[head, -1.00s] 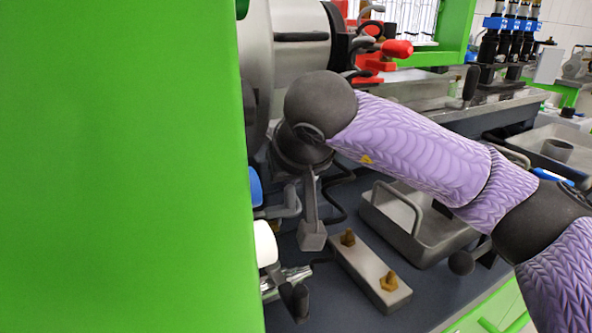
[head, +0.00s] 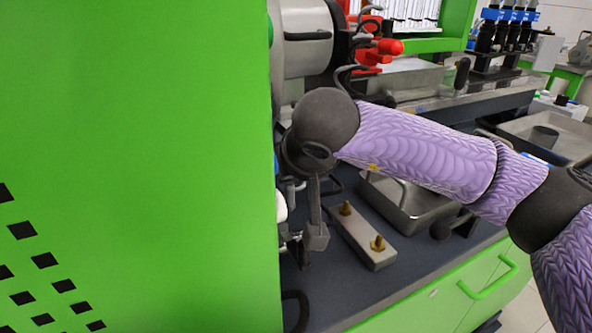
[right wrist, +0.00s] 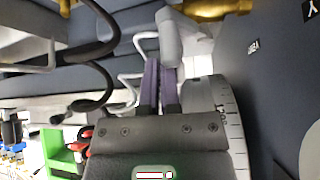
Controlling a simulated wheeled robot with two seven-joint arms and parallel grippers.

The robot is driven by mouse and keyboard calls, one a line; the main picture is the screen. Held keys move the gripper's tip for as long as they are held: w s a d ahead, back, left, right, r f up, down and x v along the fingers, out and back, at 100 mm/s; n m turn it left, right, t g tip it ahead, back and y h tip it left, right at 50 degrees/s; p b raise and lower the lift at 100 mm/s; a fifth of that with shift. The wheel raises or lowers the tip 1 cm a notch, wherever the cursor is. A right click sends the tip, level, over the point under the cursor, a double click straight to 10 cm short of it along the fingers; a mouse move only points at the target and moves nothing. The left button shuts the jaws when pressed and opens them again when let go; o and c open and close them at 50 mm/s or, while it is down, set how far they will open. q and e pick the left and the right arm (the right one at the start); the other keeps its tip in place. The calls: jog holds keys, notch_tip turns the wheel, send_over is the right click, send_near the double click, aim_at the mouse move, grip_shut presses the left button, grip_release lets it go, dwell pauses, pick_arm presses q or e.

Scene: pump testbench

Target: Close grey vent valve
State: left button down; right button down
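In the right wrist view the fingers of my right gripper (right wrist: 161,85) lie close together with only a narrow gap. A light grey, rounded handle (right wrist: 169,37), which looks like the grey vent valve's handle, is right at the fingertips. It overlaps the tip of the right-hand finger and is not clearly between the fingers. I cannot tell whether it is touched. In the head view my right arm reaches in from the right, and its dark wrist covers the work spot beside the green panel. The valve cannot be made out there. My left gripper is out of view.
The large green panel (head: 130,150) fills the left of the head view. A white handle (head: 281,206) shows at its edge. A metal block with brass bolts (head: 362,238) and a steel tray (head: 415,205) are on the dark bench. The wrist view shows a brass fitting (right wrist: 215,9) and dark hoses (right wrist: 100,35).

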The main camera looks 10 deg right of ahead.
jog(key=shift+s+a, duration=0.3)
jog(key=shift+s, duration=0.05)
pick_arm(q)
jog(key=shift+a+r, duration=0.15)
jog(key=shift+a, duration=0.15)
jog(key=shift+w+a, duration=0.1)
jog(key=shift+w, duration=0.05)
pick_arm(e)
jog(key=shift+s+a, duration=0.1)
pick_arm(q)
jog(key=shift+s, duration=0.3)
pick_arm(e)
jog(key=shift+f, duration=0.1)
